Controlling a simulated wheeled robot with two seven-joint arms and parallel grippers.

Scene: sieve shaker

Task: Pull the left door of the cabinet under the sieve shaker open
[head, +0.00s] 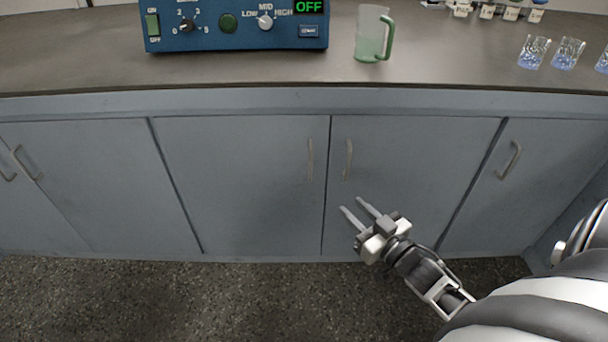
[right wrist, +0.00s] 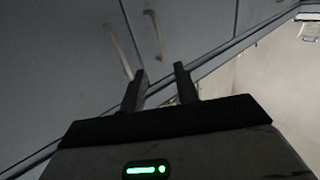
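The sieve shaker (head: 236,28) is a blue box on the counter with knobs and a green "OFF" display. Below it, the left cabinet door (head: 235,180) is grey-blue and shut, with a vertical bar handle (head: 310,159) near its right edge. The right door (head: 400,170) is also shut, with its handle (head: 348,159) near its left edge. My right gripper (head: 352,206) is open and empty, below and right of both handles, in front of the right door. In the right wrist view, the fingers (right wrist: 160,82) are apart with two handles beyond them. My left gripper is not in view.
A green-handled mug (head: 372,34) stands right of the shaker. Glasses with blue contents (head: 533,52) and small labelled jars (head: 487,10) stand at the right. Other closed doors flank the pair. The speckled floor (head: 180,300) in front is clear.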

